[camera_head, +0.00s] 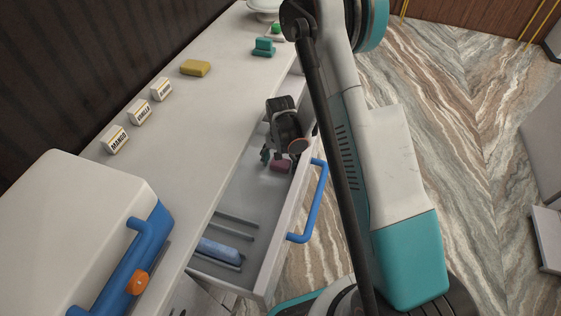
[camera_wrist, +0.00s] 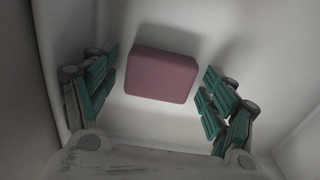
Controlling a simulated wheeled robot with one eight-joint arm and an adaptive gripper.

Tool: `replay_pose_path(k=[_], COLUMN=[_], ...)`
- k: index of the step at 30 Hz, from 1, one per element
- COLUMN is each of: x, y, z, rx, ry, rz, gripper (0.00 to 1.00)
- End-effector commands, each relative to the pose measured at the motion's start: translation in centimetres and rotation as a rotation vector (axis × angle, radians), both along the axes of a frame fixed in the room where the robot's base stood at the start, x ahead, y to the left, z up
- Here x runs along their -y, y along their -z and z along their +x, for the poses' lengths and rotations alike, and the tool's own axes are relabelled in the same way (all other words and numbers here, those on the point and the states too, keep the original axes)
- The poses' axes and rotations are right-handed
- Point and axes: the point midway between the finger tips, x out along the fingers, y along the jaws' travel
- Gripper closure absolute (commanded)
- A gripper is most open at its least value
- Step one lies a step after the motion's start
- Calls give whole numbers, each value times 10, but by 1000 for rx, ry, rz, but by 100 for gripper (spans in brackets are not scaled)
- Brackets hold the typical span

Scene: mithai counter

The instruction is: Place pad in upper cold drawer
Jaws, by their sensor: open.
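A dull pink, rounded block (camera_head: 281,165), which looks like a pad, lies on the floor of the open drawer (camera_head: 250,205). In the wrist view the pink block (camera_wrist: 161,75) sits between the two spread teal fingers, with a gap on each side. My gripper (camera_head: 276,157) points down inside the drawer, open and empty, and partly covers the block in the head view. The drawer is pulled out from the counter and has a blue bar handle (camera_head: 313,203) on its front.
A light blue slab (camera_head: 220,251) lies between rails in the drawer's near part. On the white counter (camera_head: 190,115) are a yellow block (camera_head: 195,68), teal blocks (camera_head: 263,47) and several labelled cartons (camera_head: 116,140). A white box (camera_head: 75,235) with a blue handle stands at lower left.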

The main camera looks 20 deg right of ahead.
Motion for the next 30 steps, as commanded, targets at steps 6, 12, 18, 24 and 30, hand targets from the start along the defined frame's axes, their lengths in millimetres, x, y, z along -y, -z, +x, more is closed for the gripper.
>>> replay_pose_path(k=[6, 12, 18, 24, 30], x=[0, 0, 0, 0, 0], y=[-10, -44, -71, -78, -78], z=[0, 0, 0, 0, 0], rx=[0, 0, 0, 0, 0], ry=[0, 0, 0, 0, 0], rz=[0, 0, 0, 0, 0], gripper=[22, 22, 22, 22, 22])
